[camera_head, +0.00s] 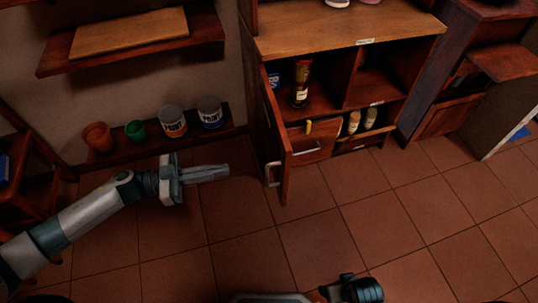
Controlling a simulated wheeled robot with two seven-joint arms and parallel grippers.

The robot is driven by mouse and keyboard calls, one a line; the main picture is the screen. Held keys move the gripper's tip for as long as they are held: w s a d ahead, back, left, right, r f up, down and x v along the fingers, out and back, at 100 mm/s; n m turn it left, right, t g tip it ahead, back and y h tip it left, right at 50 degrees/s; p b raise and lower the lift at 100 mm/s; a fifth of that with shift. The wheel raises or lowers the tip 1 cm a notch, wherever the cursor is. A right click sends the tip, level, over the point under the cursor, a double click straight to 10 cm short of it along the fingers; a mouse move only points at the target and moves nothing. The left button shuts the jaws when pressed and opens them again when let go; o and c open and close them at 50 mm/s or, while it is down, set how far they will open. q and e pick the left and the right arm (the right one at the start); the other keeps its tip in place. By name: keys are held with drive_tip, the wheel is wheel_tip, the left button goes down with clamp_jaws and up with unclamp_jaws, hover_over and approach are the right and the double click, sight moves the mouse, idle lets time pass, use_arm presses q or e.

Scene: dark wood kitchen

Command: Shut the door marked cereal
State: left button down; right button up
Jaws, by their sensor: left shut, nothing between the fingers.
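A dark wood cabinet door (272,150) stands open at the left side of a low cabinet, swung out toward me, with a pale handle (272,175) on its lower part. I cannot read a cereal mark on it. The open cabinet (345,28) shows shelves with a dark bottle (300,85) inside. My left gripper (226,171) is shut and empty, to the left of the door and apart from it, pointing right toward the handle. Part of my right arm shows at the bottom edge; its fingertips are not visible.
A low shelf at the left holds an orange pot (97,136), a green pot (135,130) and two paint cans (172,121). A drawer (311,148) and small bottles sit low in the cabinet. The tiled floor (330,235) in front is clear.

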use_arm(q)
drive_tip(key=shift+d, duration=0.1)
drive_tip(key=p, duration=0.2)
approach(282, 159)
drive_tip(key=x, duration=0.5)
drive_tip(key=shift+s+r, duration=0.1)
drive_tip(key=shift+r, duration=0.05)
drive_tip(key=shift+x, duration=0.75)
use_arm(e)
drive_tip(key=shift+s+d+f, duration=0.1)
drive_tip(key=shift+s+f, duration=0.1)
drive_tip(key=shift+f, duration=0.65)
drive_tip(key=shift+s+d+f, duration=0.1)
drive_tip(key=shift+s+f, duration=0.15)
drive_tip(key=shift+f, duration=0.6)
drive_tip(key=shift+s+d+f, duration=0.1)
drive_tip(key=shift+s+f, duration=0.1)
drive_tip(key=shift+f, duration=0.65)
drive_tip(key=shift+w+r, duration=0.2)
drive_tip(key=shift+w, duration=0.1)
use_arm(q)
drive_tip(key=shift+d, duration=0.2)
